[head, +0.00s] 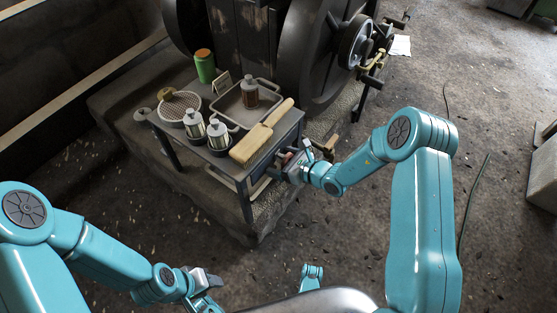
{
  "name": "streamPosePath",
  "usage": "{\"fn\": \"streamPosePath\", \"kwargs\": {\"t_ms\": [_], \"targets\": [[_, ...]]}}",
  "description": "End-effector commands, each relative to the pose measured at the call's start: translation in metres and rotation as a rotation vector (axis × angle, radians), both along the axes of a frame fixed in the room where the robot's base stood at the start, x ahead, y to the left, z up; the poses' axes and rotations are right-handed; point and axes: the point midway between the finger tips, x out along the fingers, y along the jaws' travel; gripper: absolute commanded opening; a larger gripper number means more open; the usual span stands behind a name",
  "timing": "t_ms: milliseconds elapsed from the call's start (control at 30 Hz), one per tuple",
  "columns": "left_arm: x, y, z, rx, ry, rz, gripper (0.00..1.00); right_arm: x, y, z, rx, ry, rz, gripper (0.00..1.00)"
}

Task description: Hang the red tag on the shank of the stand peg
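My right gripper (287,161) is at the right side of the small dark table, just below the tabletop edge. A small reddish patch (286,155) shows at its fingertips. It may be the red tag, but it is too small to tell, and so is whether the fingers are shut on it. A brownish, peg-like piece (328,148) shows just right of the gripper. I cannot tell whether it is the stand peg. My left gripper (208,284) is low at the bottom of the view, away from the table, and its opening is unclear.
A large dark wheel (305,60) stands behind. The floor to the right is mostly open.

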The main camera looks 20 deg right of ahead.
Motion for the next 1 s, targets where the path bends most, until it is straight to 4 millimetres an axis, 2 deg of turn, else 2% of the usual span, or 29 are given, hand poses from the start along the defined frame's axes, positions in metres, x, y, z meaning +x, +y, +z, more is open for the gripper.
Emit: {"fn": "streamPosePath", "kwargs": {"t_ms": [367, 467, 800, 1000], "targets": [[-0.001, -0.001, 0.005, 0.0, 0.001, -0.003, 0.47, -0.006, -0.006, 0.006, -0.001, 0.0, -0.002, 0.86], [-0.002, -0.002, 0.012, -0.002, 0.004, -0.007, 0.47, -0.02, -0.017, 0.014, 0.001, 0.002, -0.004, 0.86], [-0.007, -0.006, 0.036, -0.005, 0.012, -0.027, 0.47, -0.085, -0.068, 0.048, 0.0, 0.001, -0.006, 0.86], [-0.007, -0.006, 0.043, -0.005, 0.011, -0.026, 0.47, -0.111, -0.087, 0.059, 0.0, 0.0, -0.002, 0.86]]}}
